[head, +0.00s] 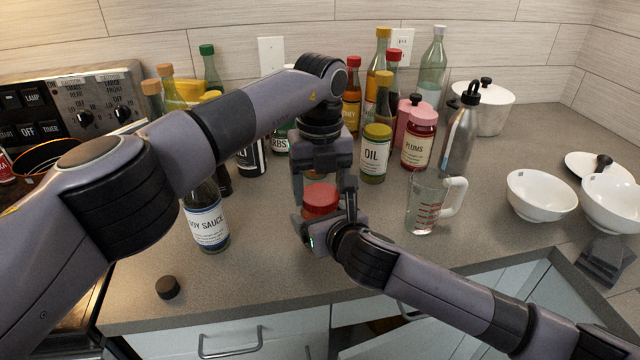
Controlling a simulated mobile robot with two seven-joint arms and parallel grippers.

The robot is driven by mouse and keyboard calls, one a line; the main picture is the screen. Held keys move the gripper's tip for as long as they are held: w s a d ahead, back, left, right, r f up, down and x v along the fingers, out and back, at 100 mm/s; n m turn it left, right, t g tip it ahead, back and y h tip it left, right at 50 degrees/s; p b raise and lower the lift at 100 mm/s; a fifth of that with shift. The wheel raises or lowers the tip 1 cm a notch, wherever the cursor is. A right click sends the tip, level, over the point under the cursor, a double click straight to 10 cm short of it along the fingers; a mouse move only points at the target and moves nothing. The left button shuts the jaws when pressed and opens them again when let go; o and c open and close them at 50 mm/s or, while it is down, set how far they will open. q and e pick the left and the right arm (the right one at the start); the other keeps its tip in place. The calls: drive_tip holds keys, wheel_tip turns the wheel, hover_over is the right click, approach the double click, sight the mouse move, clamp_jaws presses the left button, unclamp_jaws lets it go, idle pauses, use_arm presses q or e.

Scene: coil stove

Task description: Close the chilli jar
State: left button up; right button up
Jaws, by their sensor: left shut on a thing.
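A red lid (320,199) shows between my two grippers near the middle of the counter. It appears to belong to the chilli jar, whose body and label are hidden by my grippers. My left gripper (321,184) comes down from above and is shut on the red lid. My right gripper (322,222) reaches in from the right at the height of the jar, just in front of and below the lid. Its fingers are mostly hidden, so I cannot tell whether they grip the jar. Whether the lid sits fully on the jar is also hidden.
A soy sauce bottle (207,220) stands to the left, with a loose black cap (168,287) near the front edge. An oil jar (375,155), a plums jar (418,142) and a measuring cup (424,205) stand right. White bowls (541,194) are farther right. An open drawer (520,290) is below.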

use_arm(q)
drive_tip(key=shift+f, duration=0.3)
use_arm(e)
clamp_jaws()
use_arm(q)
drive_tip(key=shift+m, duration=1.7)
drive_tip(key=o, duration=1)
drive_tip(key=shift+r, duration=0.1)
drive_tip(key=shift+r, duration=2.2)
